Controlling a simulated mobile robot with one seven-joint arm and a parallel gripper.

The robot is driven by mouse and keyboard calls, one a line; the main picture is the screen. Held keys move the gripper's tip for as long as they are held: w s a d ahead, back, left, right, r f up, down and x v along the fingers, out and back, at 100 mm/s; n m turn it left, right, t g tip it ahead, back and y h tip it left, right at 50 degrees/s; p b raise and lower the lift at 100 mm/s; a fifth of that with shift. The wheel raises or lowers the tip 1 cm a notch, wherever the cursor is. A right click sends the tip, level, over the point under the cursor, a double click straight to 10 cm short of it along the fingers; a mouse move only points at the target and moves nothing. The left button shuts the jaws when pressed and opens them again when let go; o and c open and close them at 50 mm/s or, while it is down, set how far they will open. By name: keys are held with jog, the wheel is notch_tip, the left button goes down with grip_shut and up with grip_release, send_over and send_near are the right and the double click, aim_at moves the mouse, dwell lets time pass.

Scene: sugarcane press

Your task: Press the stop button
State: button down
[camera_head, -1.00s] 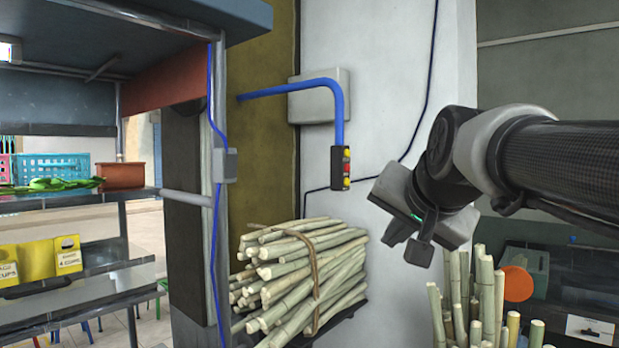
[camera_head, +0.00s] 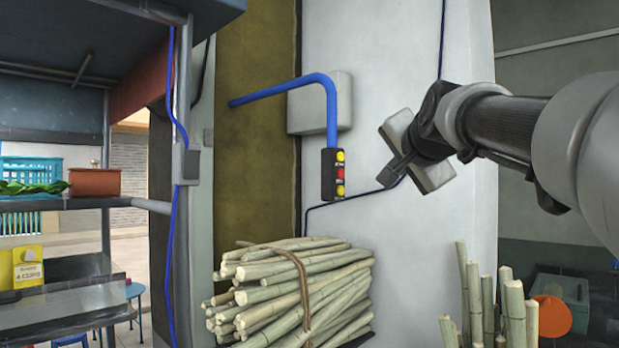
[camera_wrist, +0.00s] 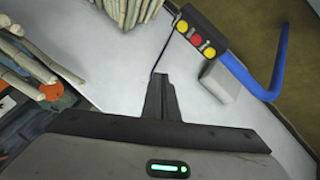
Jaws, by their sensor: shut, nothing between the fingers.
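The control box (camera_head: 333,174) hangs from a bent blue pipe (camera_head: 334,95) in front of a white wall. It carries a red button (camera_head: 340,173) between two yellow buttons. In the wrist view the box (camera_wrist: 205,27) is at the upper right, its red button (camera_wrist: 195,41) facing me. I take the red button as the stop button; its label is too small to read. My gripper (camera_head: 385,180) is shut and empty, to the right of the box and apart from it, at about its height. In the wrist view its closed fingers (camera_wrist: 160,88) point up towards the box's left side.
A tied bundle of sugarcane (camera_head: 290,290) lies below the box. More cane stalks (camera_head: 490,310) stand upright at the lower right. A metal stall frame with a blue cable (camera_head: 170,230) is at the left. The space between gripper and box looks clear.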

aim_at(341, 174)
jog(key=shift+a, duration=0.1)
jog(key=w+a+p, duration=0.3)
jog(key=w+a, duration=0.3)
jog(key=shift+p, duration=0.35)
jog(key=shift+w+a, duration=0.1)
dwell(2.0)
jog(key=shift+w+a, duration=0.25)
jog(key=shift+w, duration=0.05)
jog(key=shift+w+a, duration=0.3)
jog(key=shift+a, duration=0.05)
dwell(0.8)
dwell(0.3)
jog(key=shift+s+d+b, duration=0.3)
jog(key=shift+s+d, duration=0.35)
